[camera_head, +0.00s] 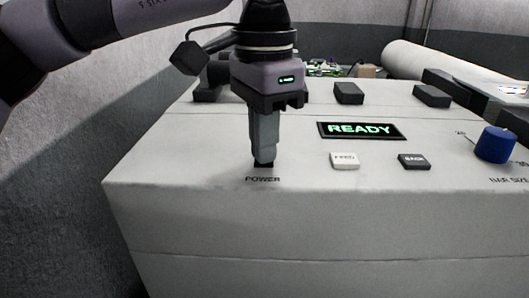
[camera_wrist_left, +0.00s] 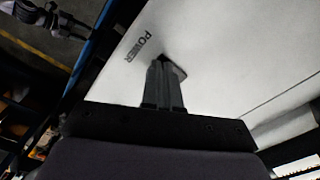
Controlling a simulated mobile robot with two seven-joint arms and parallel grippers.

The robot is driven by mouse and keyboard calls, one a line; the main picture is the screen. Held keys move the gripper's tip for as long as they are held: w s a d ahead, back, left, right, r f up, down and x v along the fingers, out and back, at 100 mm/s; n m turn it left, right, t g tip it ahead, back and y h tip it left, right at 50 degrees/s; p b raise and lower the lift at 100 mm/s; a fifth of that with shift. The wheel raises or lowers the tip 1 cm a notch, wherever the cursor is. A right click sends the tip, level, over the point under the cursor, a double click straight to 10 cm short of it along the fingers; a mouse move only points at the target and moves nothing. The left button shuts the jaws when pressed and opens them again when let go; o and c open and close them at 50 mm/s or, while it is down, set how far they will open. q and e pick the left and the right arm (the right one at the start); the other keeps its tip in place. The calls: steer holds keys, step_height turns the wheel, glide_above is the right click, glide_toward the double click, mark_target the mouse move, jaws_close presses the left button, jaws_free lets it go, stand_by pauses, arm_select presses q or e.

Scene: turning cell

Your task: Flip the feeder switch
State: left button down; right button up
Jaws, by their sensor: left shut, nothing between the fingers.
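The feeder (camera_head: 210,200) is a large pale box with a sloped top, filling the middle of the head view. My left gripper (camera_head: 263,160) points down at its top, with shut fingers right at a small dark switch (camera_head: 263,165) just behind the printed word POWER. The fingers hide most of the switch, so its position cannot be told. In the left wrist view the shut fingers (camera_wrist_left: 163,68) reach the pale panel (camera_wrist_left: 220,40) beside the POWER label, and a dark edge shows at their tips. My right gripper is not in view.
A lit display (camera_head: 361,130) reads READY. A white button (camera_head: 344,161), a dark BACK button (camera_head: 414,161) and a blue knob (camera_head: 495,145) sit to the right on the panel. A pale cylinder (camera_head: 430,62) lies behind. A grey wall stands at the left.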

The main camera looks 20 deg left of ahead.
arm_select(q)
steer(key=shift+f, duration=0.15)
step_height(320, 180, up, 2)
steer(key=shift+r+p, duration=0.1)
steer(key=shift+p, duration=0.95)
step_height(320, 180, up, 2)
steer(key=shift+r+p, duration=0.25)
steer(key=shift+p, duration=0.8)
steer(key=shift+r, duration=1.2)
